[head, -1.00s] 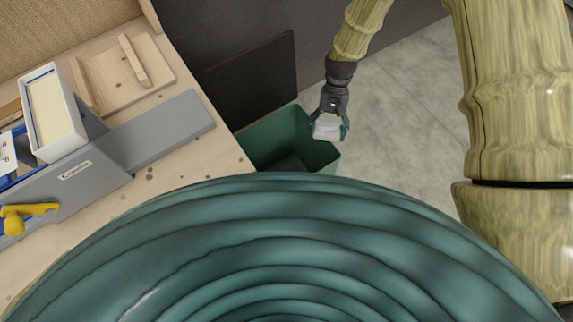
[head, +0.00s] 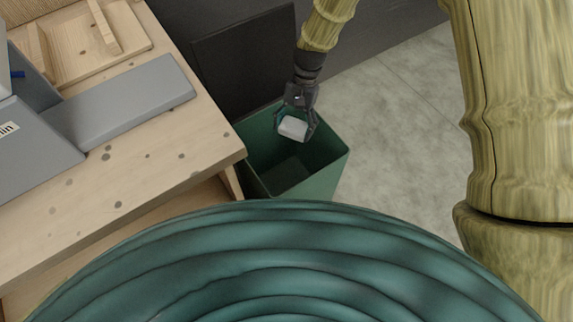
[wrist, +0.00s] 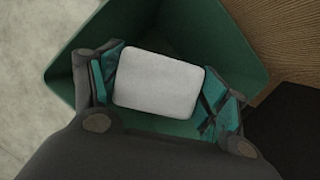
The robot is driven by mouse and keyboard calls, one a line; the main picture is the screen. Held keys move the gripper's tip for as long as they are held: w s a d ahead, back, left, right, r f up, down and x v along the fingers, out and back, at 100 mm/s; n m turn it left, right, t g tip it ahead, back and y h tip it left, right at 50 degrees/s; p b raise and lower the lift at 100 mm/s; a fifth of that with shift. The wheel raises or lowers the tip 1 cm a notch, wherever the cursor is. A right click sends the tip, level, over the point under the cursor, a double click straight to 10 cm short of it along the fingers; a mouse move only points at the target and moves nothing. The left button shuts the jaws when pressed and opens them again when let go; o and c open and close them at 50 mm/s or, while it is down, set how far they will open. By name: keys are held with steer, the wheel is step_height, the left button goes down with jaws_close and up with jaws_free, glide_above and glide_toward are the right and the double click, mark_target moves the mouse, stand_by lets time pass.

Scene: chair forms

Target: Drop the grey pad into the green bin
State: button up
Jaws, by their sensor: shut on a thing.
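The grey pad (head: 293,128) is a small, pale block with rounded corners. My gripper (head: 296,124) is shut on it, and the pad also shows between the two teal-lined fingers (wrist: 160,85) in the wrist view. The green bin (head: 322,180) stands on the floor beside the table, open at the top. In the head view the gripper and pad appear over the bin's opening, toward its back side. In the wrist view the bin's green walls (wrist: 200,28) show behind and around the pad. The exact height of the pad above the rim is hard to tell.
A wooden table (head: 150,180) stands left of the bin, its corner close to the bin's rim. A grey fixture (head: 130,100) and a wooden tray (head: 85,45) are on it. A dark panel (head: 245,65) stands behind the bin. Clear floor (head: 400,130) lies to the right.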

steer(key=shift+a+f, duration=0.25)
step_height(320, 180, down, 6)
steer(key=b, duration=0.6)
steer(key=shift+r+b, duration=0.1)
steer(key=shift+b, duration=0.2)
steer(key=o, duration=1.3)
steer(key=shift+o, duration=0.2)
steer(key=v, duration=1.2)
steer(key=shift+w+r, duration=0.1)
